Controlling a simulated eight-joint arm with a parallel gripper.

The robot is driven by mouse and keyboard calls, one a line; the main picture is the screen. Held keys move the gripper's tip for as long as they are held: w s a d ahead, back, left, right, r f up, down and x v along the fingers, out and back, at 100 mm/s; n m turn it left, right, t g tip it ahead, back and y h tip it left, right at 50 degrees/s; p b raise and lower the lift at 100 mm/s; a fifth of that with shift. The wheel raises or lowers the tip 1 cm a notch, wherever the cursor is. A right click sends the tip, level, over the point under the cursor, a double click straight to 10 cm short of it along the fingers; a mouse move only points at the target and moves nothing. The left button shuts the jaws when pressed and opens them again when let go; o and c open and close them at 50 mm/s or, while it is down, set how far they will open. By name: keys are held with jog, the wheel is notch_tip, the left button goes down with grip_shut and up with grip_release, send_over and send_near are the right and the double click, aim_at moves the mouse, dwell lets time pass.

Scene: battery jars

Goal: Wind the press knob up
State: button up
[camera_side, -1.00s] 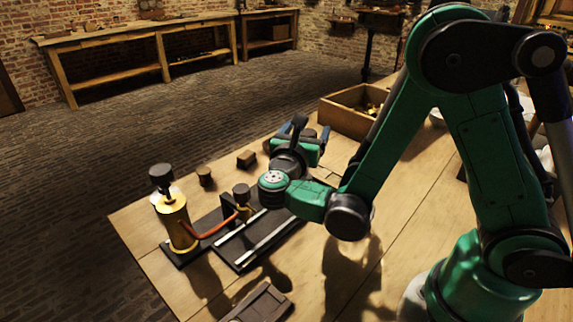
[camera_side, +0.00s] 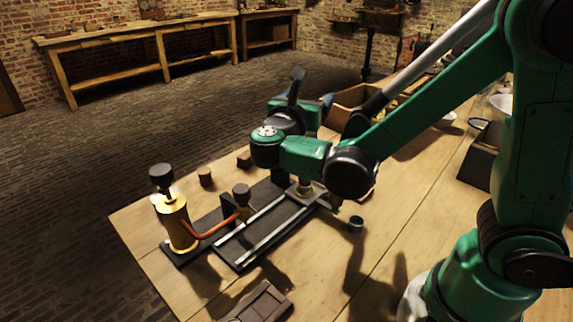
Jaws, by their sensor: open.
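A dark flat bench fixture with two pale rails (camera_side: 262,232) lies on the wooden table. At its left end stands an upright brass cylinder (camera_side: 176,222) with a black knob (camera_side: 161,175) on top. A reddish tube (camera_side: 212,228) runs from it to a smaller brass post with a dark round knob (camera_side: 241,190). I cannot tell for sure which knob is the press knob. My wrist partly hides a small metal piece (camera_side: 304,188) at that end.
Two small dark blocks (camera_side: 205,176) (camera_side: 244,158) stand behind the fixture. A dark framed tray (camera_side: 262,303) lies at the front edge. A small dark cup (camera_side: 356,223) stands right of the rails. A wooden box (camera_side: 352,96) is behind my arm.

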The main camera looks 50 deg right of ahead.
aim_at(309, 136)
jog(key=m+g, duration=0.1)
jog(key=g, duration=0.1)
jog(key=m+g+h, duration=0.1)
jog(key=g, duration=0.1)
jog(key=shift+w+a+f+m, duration=0.15)
jog(key=shift+w+m, duration=0.1)
jog(key=shift+m, duration=0.05)
jog(key=shift+a+f+m+g, duration=0.15)
jog(key=shift+m+g, duration=0.35)
jog(key=shift+g, duration=0.3)
jog(key=shift+s+f, duration=0.1)
jog(key=shift+f, duration=0.1)
notch_tip(309, 136, down, 6)
jog(key=shift+f, duration=0.1)
jog(key=shift+d+f+g, duration=0.2)
jog(key=shift+d+g, duration=0.1)
jog(key=shift+d, duration=1.25)
